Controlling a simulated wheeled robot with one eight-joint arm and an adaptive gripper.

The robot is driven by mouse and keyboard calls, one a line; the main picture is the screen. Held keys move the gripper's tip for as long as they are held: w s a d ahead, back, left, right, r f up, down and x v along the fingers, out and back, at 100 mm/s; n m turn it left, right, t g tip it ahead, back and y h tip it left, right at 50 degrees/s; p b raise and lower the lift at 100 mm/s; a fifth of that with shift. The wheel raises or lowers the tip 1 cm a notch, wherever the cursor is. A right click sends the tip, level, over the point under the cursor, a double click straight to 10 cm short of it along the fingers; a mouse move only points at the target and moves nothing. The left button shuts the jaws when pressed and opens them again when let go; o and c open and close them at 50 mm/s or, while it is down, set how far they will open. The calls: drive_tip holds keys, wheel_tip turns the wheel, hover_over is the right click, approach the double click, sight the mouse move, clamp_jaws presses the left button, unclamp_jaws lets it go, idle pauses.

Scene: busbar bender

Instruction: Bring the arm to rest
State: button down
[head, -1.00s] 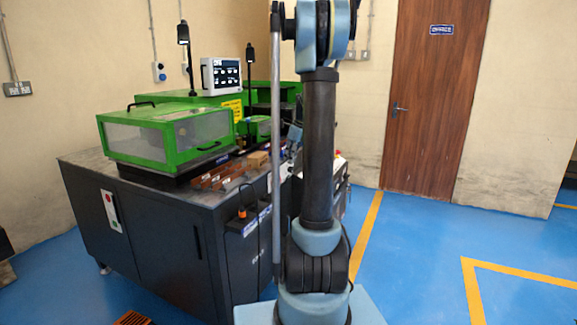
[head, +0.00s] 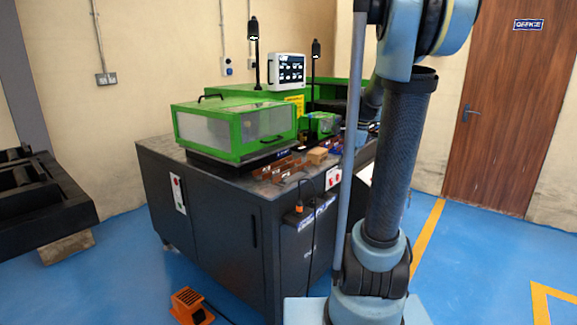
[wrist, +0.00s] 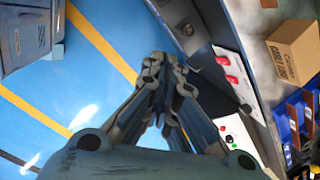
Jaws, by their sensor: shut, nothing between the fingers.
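My gripper (wrist: 160,72) shows in the wrist view with its fingertips together and nothing between them. It hangs over the blue floor, beside the side panel of the dark bench, apart from it as far as I can tell. In the head view my arm stands upright right of the bench, and my gripper is hidden there. The busbar bender (head: 236,125), with its green frame and clear guard, sits on the dark bench (head: 215,212).
A cardboard box (wrist: 292,52) and blue bins (wrist: 309,115) lie near the bench edge. The side panel has red switches (wrist: 226,70). An orange foot pedal (head: 190,306) is on the floor. A dark frame (head: 40,195) stands at left. Floor before the door (head: 505,110) is clear.

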drive_tip(key=s+a+f+n, duration=0.1)
drive_tip(key=s+f+n, duration=0.3)
drive_tip(key=s, duration=0.5)
drive_tip(key=s+a+f+n+h, duration=0.1)
drive_tip(key=s+f+n, duration=0.3)
drive_tip(key=s+n, duration=0.4)
drive_tip(key=s+f+n+h, duration=0.1)
drive_tip(key=s+f+n, duration=0.3)
drive_tip(key=s, duration=0.6)
drive_tip(key=shift+s+a+f+n, duration=0.3)
drive_tip(key=shift+a+n, duration=0.1)
drive_tip(key=shift+n, duration=0.5)
